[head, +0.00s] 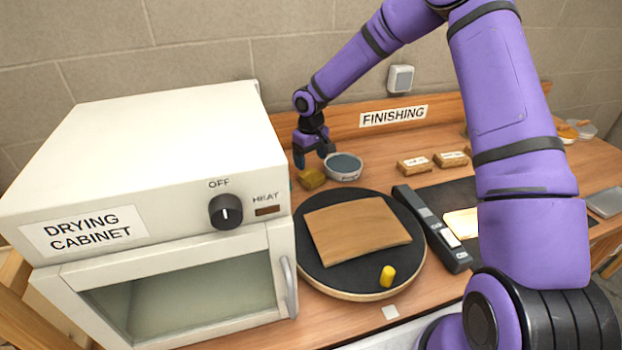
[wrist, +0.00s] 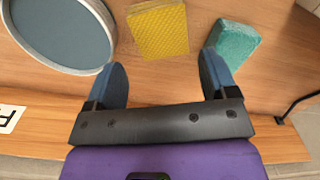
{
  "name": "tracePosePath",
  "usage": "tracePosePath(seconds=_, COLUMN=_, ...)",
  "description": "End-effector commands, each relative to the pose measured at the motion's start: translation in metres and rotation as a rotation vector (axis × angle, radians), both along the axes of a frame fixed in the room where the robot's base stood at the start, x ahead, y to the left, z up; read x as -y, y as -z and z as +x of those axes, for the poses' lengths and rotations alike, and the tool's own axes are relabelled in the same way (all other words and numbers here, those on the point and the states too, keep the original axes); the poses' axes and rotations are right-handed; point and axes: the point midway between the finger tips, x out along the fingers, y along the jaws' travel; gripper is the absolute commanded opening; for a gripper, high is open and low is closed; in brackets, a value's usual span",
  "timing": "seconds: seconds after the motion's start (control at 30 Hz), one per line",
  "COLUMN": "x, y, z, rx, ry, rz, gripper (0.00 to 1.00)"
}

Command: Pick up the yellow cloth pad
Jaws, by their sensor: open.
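The yellow cloth pad (wrist: 160,29) has a fine woven texture and lies flat on the wooden bench in the wrist view. In the head view it (head: 311,178) sits just left of the grey bowl, close to the drying cabinet. My gripper (wrist: 163,66) is open and empty. Its two blue fingertips point toward the pad, and the pad lies just beyond them, roughly centred between them. In the head view my gripper (head: 313,161) hangs above the pad near the back of the bench.
A round bowl (wrist: 60,28) stands left of the pad and a green block (wrist: 232,43) right of it, near the right fingertip. The drying cabinet (head: 150,170) stands left. A black turntable (head: 318,267) holds a curved wooden sheet (head: 355,232) and a yellow cylinder (head: 388,276).

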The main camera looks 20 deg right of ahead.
Motion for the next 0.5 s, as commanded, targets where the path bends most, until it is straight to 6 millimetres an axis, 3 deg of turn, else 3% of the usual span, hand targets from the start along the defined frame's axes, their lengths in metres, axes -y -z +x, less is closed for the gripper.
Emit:
tracePosePath(seconds=0.27, x=0.0, y=0.021, z=-0.001, rx=-0.001, ry=-0.001, rz=0.001, gripper=0.79)
tracePosePath(seconds=0.5, x=0.0, y=0.054, z=-0.003, rx=-0.002, ry=-0.001, rz=0.001, gripper=0.79)
